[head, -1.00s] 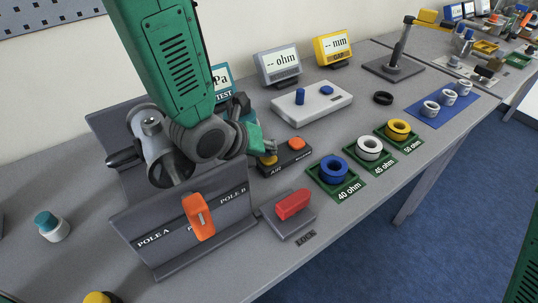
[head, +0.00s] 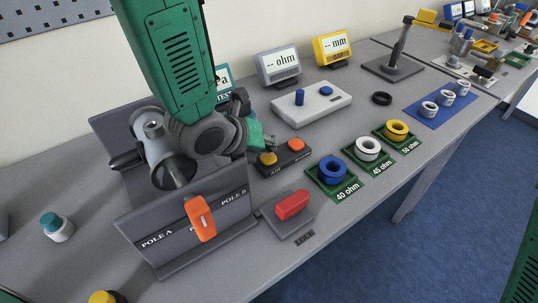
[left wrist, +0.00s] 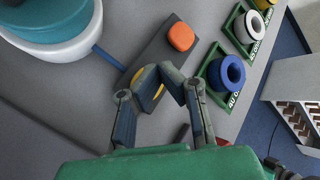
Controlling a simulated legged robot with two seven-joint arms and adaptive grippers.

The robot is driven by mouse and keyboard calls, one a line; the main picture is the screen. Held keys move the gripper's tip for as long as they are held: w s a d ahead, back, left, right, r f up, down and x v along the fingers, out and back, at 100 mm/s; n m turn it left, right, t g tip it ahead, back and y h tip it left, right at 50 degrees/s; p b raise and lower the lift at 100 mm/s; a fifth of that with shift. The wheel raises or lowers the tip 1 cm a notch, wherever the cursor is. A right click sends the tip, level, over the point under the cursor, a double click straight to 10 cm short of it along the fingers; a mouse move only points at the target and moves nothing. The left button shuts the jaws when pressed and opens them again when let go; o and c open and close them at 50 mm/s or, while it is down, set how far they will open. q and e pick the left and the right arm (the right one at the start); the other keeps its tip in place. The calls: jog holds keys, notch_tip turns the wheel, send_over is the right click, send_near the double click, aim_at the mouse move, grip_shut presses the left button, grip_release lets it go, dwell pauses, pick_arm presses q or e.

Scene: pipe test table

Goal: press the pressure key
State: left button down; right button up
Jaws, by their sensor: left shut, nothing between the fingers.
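A dark key box (head: 283,161) stands on the table with a yellow button (head: 268,158) beside the label "AIR" and an orange button (head: 296,145). My left gripper (head: 262,140) is shut and empty just above and behind the yellow button. In the left wrist view the closed fingers (left wrist: 166,75) cover part of the yellow button (left wrist: 150,92), while the orange button (left wrist: 181,37) is clear. I cannot tell contact in that view; in the head view the tips look apart from the button. A teal display (head: 221,80) ending in "a" is partly hidden by my arm. My right gripper is not in view.
A grey panel (head: 165,258) with an orange handle (head: 200,218) stands in front left. A red lock block (head: 292,204) is in front. Blue (head: 334,170), white and yellow rings sit in green trays at right. An ohm meter (head: 279,66) stands behind a white box (head: 311,104).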

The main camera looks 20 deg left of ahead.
pick_arm(q)
jog(key=shift+f+b, duration=0.3)
jog(key=shift+f, duration=0.15)
jog(key=shift+f+b, duration=0.35)
jog(key=shift+f, duration=0.05)
dwell(0.7)
jog(key=shift+r, duration=0.1)
jog(key=shift+r+p, duration=0.75)
jog(key=shift+r, duration=0.05)
jog(key=shift+f, duration=0.1)
dwell(0.4)
jog(key=shift+f+b, duration=0.35)
jog(key=shift+f, duration=0.05)
